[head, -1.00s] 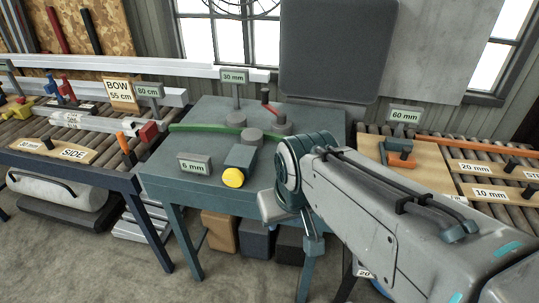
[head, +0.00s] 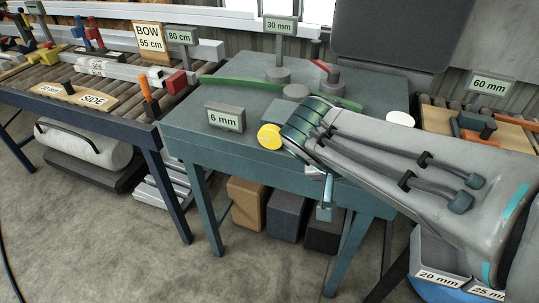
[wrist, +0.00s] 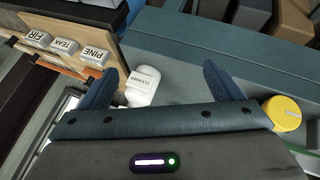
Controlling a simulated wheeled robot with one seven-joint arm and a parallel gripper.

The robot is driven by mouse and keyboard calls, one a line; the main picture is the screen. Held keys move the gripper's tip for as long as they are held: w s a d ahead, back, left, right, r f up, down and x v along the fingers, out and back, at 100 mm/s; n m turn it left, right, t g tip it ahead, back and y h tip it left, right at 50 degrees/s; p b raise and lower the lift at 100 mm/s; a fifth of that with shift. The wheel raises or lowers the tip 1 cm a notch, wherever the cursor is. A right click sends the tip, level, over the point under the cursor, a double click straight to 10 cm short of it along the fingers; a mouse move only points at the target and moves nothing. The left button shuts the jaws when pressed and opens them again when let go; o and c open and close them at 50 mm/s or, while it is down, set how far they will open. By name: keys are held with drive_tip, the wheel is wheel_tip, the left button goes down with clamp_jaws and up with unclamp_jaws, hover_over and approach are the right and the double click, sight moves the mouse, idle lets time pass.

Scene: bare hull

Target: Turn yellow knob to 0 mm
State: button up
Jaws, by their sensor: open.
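The yellow knob (head: 271,137) sits at the front edge of the blue-green bench (head: 190,125), next to a "6 mm" sign (head: 226,117). My arm's end covers part of the block behind it in the head view. In the wrist view the yellow knob (wrist: 283,113) shows at the right, with a pale mark on its face, outside my right finger. My gripper (wrist: 161,72) is open, its two dark blue fingers spread with nothing held. The knob is beside the gripper, not between the fingers.
Boxes (head: 287,213) stand beneath. Floor in front is clear.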

drive_tip(key=w+a+f+m+t+h+b, duration=0.2)
drive_tip(key=w+a+f+t+b, duration=0.4)
drive_tip(key=b, duration=0.6)
drive_tip(key=m+t+y+b, duration=0.2)
drive_tip(key=t+b, duration=0.5)
drive_tip(key=b, duration=0.3)
approach(270, 139)
drive_tip(key=x, duration=1)
drive_tip(key=shift+r, duration=0.1)
drive_tip(key=shift+c, duration=0.4)
drive_tip(key=shift+b, duration=0.3)
drive_tip(key=c, duration=0.9)
